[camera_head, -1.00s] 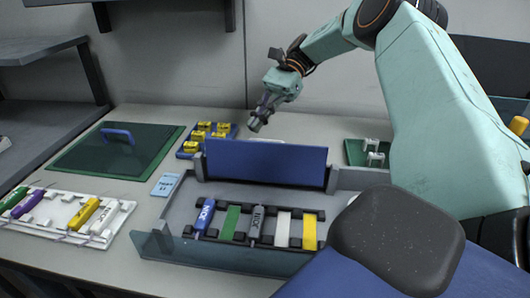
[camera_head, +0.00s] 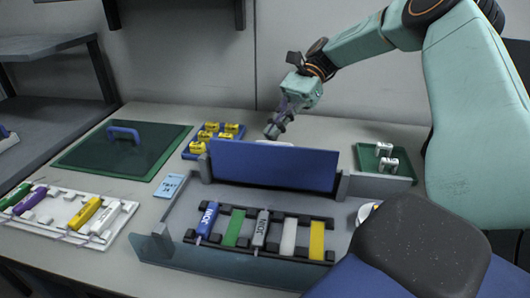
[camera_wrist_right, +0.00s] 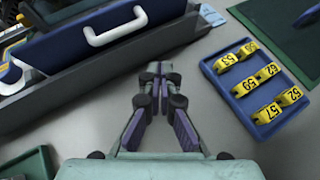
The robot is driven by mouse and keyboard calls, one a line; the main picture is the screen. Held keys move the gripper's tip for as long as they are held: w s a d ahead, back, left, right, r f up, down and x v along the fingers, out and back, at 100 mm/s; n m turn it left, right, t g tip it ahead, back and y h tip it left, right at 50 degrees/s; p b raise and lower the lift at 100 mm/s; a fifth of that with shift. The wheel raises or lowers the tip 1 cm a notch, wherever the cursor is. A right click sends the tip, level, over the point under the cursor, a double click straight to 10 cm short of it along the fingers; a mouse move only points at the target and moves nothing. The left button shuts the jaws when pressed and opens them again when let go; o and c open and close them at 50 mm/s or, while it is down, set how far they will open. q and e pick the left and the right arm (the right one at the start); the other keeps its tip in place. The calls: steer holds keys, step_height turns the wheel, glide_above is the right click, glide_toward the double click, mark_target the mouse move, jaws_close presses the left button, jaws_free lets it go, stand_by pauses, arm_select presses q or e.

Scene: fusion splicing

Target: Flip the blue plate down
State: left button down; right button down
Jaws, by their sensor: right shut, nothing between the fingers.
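The blue plate (camera_head: 272,165) stands upright, tilted slightly, along the back of the grey tray (camera_head: 180,212) in the head view. In the right wrist view the plate (camera_wrist_right: 65,45) shows its other face with a white handle (camera_wrist_right: 115,28). My right gripper (camera_head: 272,131) is behind the plate, above the table, apart from the plate. In the right wrist view the gripper (camera_wrist_right: 156,75) is shut and empty, pointing toward the table beside the plate's handle side. My left gripper is not in view.
Inside the tray lie blue, green, grey, white and yellow pieces on black racks. A small blue tray (camera_wrist_right: 213,70) of yellow numbered tags is nearby. A green board (camera_head: 85,158) with a blue handle (camera_head: 124,133) lies at left, a white rack (camera_head: 66,192) in front, and a green tray (camera_head: 366,161) at right.

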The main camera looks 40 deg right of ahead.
mark_target(255, 165)
steer(key=shift+s+a+r, duration=0.1)
steer(key=shift+s+a, duration=0.35)
steer(key=shift+a, duration=0.05)
steer(key=shift+s+a+b, duration=0.4)
steer(key=shift+s+a, duration=0.1)
steer(key=shift+s+a+r+p, duration=0.15)
steer(key=shift+s+a+p, duration=0.3)
steer(key=shift+p, duration=0.6)
steer(key=shift+s+a+r+p, duration=0.1)
steer(key=shift+s+a+p, duration=0.2)
steer(key=shift+a+p, duration=0.25)
steer(key=shift+s+a, duration=0.1)
steer(key=shift+a, duration=0.05)
steer(key=shift+p, duration=0.3)
